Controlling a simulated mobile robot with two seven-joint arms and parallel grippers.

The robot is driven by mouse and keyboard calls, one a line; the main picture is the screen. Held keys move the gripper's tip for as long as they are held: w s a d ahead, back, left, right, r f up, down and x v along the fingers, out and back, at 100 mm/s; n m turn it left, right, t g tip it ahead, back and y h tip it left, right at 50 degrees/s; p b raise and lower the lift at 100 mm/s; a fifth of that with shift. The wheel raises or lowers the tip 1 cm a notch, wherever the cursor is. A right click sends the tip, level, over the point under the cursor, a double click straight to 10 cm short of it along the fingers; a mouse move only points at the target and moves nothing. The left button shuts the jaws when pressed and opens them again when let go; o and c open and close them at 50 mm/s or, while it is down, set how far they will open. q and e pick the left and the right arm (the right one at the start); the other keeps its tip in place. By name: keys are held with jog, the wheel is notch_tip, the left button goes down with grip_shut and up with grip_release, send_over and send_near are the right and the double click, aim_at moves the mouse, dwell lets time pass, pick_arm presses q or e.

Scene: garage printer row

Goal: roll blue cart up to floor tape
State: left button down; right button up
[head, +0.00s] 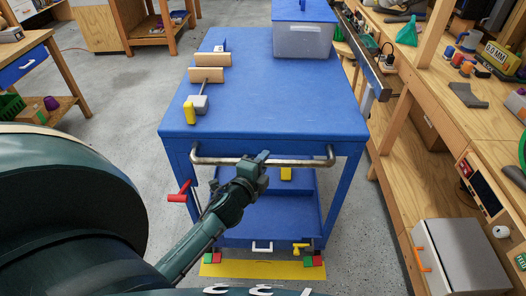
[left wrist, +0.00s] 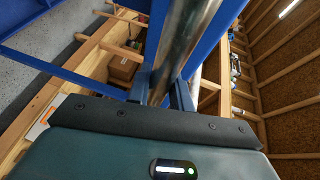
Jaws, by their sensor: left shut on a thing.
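The blue cart (head: 270,105) stands in the middle of the head view, with a steel push handle (head: 215,160) across its near end. My left gripper (head: 256,168) is shut on this handle, near its middle. In the left wrist view the handle (left wrist: 182,45) runs between the two fingers (left wrist: 163,92). A yellow strip of floor tape (head: 262,269) lies at the cart's near end, just below the lower shelf in the picture. Red and green blocks show by the cart's near corners, beside the tape. My right gripper is not in view.
A clear lidded bin (head: 303,42) and several wooden and yellow pieces sit on the cart. A wooden workbench (head: 455,110) runs close along the right, with a grey box (head: 460,262) at its lower part. Open concrete floor (head: 130,95) lies on the left.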

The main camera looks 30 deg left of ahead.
pick_arm(q)
jog(key=shift+s+d, duration=0.45)
jog(key=shift+s, duration=0.3)
jog(key=shift+s+d, duration=0.45)
jog(key=shift+s, duration=0.3)
jog(key=c, duration=1.3)
grip_release()
jog(key=shift+o, duration=0.2)
jog(key=shift+s, duration=0.1)
jog(key=b+v, duration=0.1)
jog(key=v, duration=1.2)
jog(key=shift+a, duration=0.1)
